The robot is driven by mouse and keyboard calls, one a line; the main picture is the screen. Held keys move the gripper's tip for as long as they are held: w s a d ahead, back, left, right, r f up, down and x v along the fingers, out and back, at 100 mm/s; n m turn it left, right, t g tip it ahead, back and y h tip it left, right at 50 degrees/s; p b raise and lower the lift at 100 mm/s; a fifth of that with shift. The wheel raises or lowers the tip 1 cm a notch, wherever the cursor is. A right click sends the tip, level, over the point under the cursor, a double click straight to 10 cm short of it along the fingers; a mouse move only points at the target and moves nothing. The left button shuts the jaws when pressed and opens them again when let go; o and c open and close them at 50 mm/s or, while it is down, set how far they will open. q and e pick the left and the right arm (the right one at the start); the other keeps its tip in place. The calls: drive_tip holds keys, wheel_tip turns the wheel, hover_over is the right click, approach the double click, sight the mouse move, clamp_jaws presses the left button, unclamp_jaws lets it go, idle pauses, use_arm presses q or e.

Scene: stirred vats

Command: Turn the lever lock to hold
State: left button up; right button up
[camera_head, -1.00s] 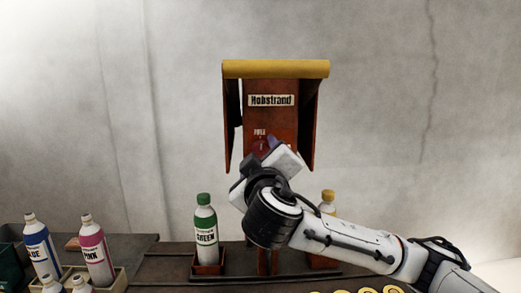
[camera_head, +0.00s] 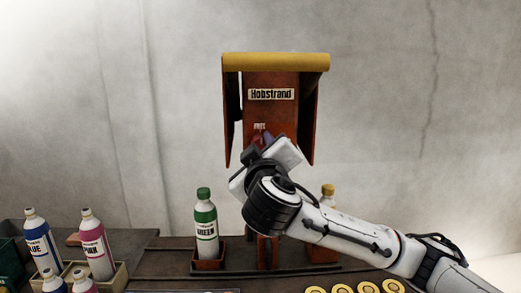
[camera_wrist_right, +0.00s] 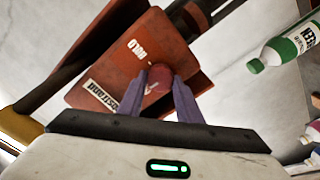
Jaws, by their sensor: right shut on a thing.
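The lever lock (camera_wrist_right: 160,78) shows in the right wrist view as a dark red rounded knob on the front of a rust-red box. My right gripper (camera_wrist_right: 160,88) is shut on it, one purple-grey finger on each side. In the head view my right gripper (camera_head: 264,142) reaches the lower front of the box (camera_head: 270,83), labelled Hobstrand, and mostly hides the lock. A small label (camera_head: 260,127) above the lock seems to read FREE in the head view. Another small label (camera_wrist_right: 137,48) by the knob in the wrist view looks like HOLD. My left gripper is not in view.
A green-capped bottle (camera_head: 206,228) stands left of the box's post, and a yellow-capped bottle (camera_head: 328,193) is partly behind my right arm. Blue (camera_head: 38,243) and pink (camera_head: 95,245) bottles stand in a crate at left. Yellow rings (camera_head: 343,290) lie at the front edge.

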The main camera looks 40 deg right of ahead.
drive_tip(key=m+b, duration=0.3)
drive_tip(key=shift+f+m, duration=0.25)
drive_tip(key=shift+m, duration=0.15)
drive_tip(key=m+b, duration=0.2)
drive_tip(key=m, duration=0.2)
drive_tip(key=shift+r+m+b, duration=0.1)
drive_tip(key=shift+m+b, duration=0.2)
drive_tip(key=shift+b, duration=0.05)
drive_tip(key=m+b, duration=0.1)
drive_tip(key=m, duration=0.2)
drive_tip(key=shift+m, duration=0.3)
drive_tip(key=shift+d+r+m, duration=0.1)
drive_tip(key=shift+m, duration=2.6)
drive_tip(key=shift+s+d, duration=0.1)
drive_tip(key=o, duration=1)
drive_tip(key=shift+o, duration=0.2)
